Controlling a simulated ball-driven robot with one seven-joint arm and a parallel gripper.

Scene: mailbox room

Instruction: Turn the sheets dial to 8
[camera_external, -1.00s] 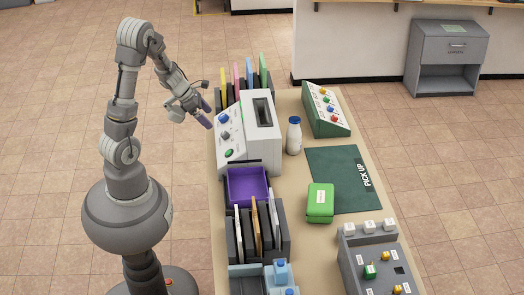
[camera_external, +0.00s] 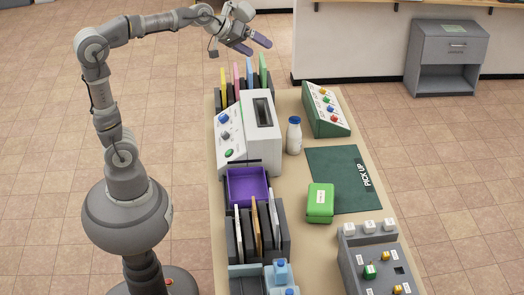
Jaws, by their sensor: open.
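A white machine (camera_external: 262,138) with a dark slot on top stands on the table. The dial labels and settings are too small to read, so I cannot tell which is the sheets dial. My gripper (camera_external: 258,46) is open and empty, its two purple-grey fingers pointing right. It is raised beyond the machine, above the coloured folders, and apart from both dials.
Upright coloured folders (camera_external: 237,75) stand behind the machine. A purple tray (camera_external: 246,187) sits in front of it. A white bottle (camera_external: 294,135) and a sloped green-sided panel (camera_external: 325,109) are to its right. A green box (camera_external: 320,203) lies by a dark green mat (camera_external: 337,165).

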